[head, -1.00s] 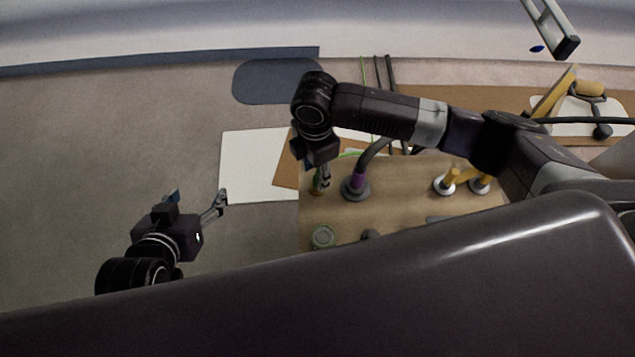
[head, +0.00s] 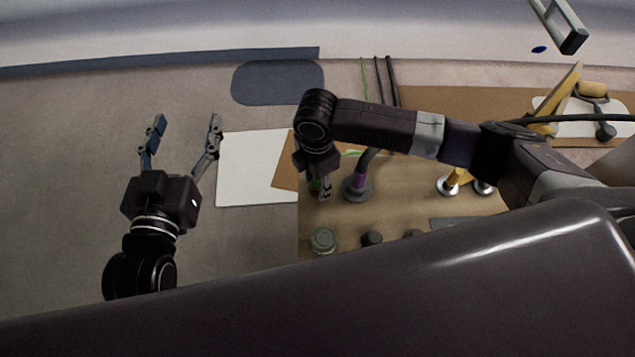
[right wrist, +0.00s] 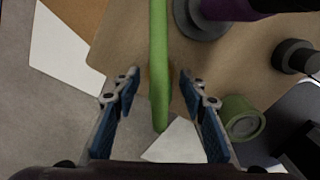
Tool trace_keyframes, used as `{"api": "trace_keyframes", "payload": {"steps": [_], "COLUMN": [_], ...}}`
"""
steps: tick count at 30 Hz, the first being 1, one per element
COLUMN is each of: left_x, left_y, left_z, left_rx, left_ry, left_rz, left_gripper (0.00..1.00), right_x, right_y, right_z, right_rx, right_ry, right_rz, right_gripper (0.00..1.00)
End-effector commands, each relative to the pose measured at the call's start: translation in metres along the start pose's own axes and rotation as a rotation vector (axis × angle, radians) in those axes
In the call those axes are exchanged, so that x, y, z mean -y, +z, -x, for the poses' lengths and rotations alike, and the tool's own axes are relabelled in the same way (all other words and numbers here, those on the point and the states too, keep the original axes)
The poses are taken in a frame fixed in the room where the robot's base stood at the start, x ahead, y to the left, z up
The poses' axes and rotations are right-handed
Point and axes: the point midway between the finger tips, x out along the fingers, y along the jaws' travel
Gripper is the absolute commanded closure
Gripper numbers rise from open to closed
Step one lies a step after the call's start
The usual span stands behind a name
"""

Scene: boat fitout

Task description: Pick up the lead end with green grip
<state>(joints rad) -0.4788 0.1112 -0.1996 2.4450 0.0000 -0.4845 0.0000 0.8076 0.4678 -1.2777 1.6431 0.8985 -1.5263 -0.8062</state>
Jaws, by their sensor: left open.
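The green lead end with its grip (right wrist: 158,60) runs down the middle of the right wrist view, between the fingers of my right gripper (right wrist: 160,78). Those fingers are open, with a gap visible on both sides of the green. In the head view my right gripper (head: 325,190) points down over the bench's left part, and the arm and fingers hide most of the green lead. A short green stretch (head: 351,153) shows beside the wrist. My left gripper (head: 186,122) is open and empty over the floor, left of the white sheet.
A purple-collared dark lead on a round base (head: 357,187) stands close right of my right gripper. A green round container (head: 323,238) sits nearer on the wooden bench (head: 405,205). Yellow-topped fittings (head: 450,184) stand further right. A white sheet (head: 250,170) lies left.

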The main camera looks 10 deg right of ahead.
Motion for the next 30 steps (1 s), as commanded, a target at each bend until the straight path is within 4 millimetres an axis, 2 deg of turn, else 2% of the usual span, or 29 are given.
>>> {"api": "trace_keyframes", "payload": {"steps": [5, 15, 26, 30], "left_x": [0.0, 0.0, 0.0, 0.0013], "left_y": [0.0, 0.0002, 0.0006, 0.0094], "left_z": [0.0, 0.0001, 0.0002, 0.0013], "left_rx": [0.001, 0.002, 0.006, 0.048], "left_ry": [0.0, 0.0, 0.0, -0.003], "left_rz": [0.0, 0.0, 0.0, 0.0], "left_gripper": [0.36, 0.36, 0.36, 0.36], "right_x": [0.0, -0.0001, -0.0004, -0.0006], "right_y": [-0.0001, -0.0001, -0.0001, 0.0], "right_z": [0.0003, 0.0005, 0.0021, 0.0074], "right_rx": [0.0, 0.0, 0.0, 0.0], "right_ry": [0.0, 0.0, 0.001, 0.002], "right_rz": [0.0, 0.0, 0.0, 0.001], "right_gripper": [0.63, 1.0, 1.0, 1.0]}}
